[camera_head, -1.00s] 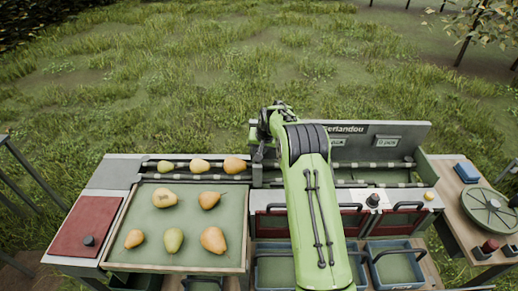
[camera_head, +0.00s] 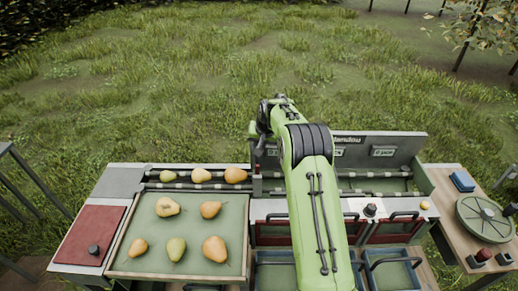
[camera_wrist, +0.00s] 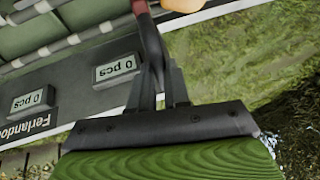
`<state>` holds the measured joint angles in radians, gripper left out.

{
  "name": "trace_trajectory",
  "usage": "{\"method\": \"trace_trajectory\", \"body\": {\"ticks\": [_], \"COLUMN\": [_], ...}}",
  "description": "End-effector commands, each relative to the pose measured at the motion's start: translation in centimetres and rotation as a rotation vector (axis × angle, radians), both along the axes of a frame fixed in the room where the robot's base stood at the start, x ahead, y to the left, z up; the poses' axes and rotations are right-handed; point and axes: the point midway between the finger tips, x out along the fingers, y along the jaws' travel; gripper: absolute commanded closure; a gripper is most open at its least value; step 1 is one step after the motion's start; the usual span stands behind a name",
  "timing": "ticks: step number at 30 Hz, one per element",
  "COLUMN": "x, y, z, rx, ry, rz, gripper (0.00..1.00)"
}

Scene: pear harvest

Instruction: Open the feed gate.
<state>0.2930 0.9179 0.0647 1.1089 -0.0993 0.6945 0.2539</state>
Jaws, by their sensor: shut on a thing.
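My gripper (camera_wrist: 155,82) is shut on a narrow dark bar with a dark red part (camera_wrist: 143,18), seen between the fingers in the wrist view. I take this to be the feed gate's handle. In the head view my gripper (camera_head: 259,150) is above the right end of the pear lane (camera_head: 155,176), where the lane meets the grey machine (camera_head: 380,146). My arm hides part of that spot, so how far the gate stands open cannot be told.
A tray (camera_head: 178,273) with several pears stands in front of the lane. A red panel (camera_head: 92,235) is at left. Blue crates (camera_head: 393,274) stand at the front right. A round green disc (camera_head: 484,219) lies on the right table. Grass lies beyond the bench.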

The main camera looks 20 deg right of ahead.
Motion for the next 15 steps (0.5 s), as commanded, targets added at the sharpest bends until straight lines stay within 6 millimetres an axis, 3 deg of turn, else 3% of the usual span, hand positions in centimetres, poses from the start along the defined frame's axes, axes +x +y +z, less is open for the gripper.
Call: {"method": "trace_trajectory", "body": {"ticks": [6,7,9,12,15], "x": [0.08,0.09,0.06,0.04,0.02], "y": [0.0,0.0,0.0,0.0,0.0], "z": [-0.01,-0.03,-0.08,-0.14,-0.17], "rx": [0.0,0.0,-0.001,0.0,0.0], "ry": [-0.004,-0.004,-0.004,-0.002,-0.001], "rz": [0.001,0.001,0.0,0.0,0.0], "gripper": [1.0,0.8,0.7,0.58,0.58]}}
